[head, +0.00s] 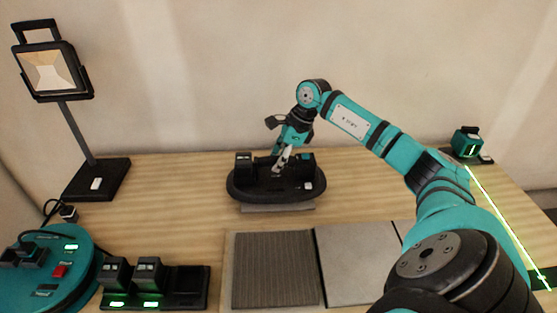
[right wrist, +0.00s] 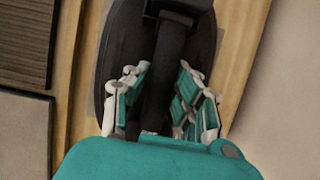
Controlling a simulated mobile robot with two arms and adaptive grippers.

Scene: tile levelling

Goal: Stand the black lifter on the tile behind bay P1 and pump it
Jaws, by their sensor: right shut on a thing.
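The black lifter (head: 270,191) has an oval body with a bar across its top, and stands near the back middle of the table. A thin grey slab (head: 285,208) shows under its front edge. My right gripper (head: 284,158) reaches down to it from above and is shut on its bar. In the right wrist view, my right gripper's fingers (right wrist: 160,78) lie on both sides of the bar of the lifter (right wrist: 207,40). I cannot read a P1 mark. My left gripper is not in view.
A ribbed dark tile (head: 275,270) and a smooth grey tile (head: 352,265) lie in front. A black dock (head: 185,300) holds two batteries at the front left, beside a teal round device (head: 72,285). A lamp (head: 95,180) stands left. A laser unit (head: 467,143) is at the back right.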

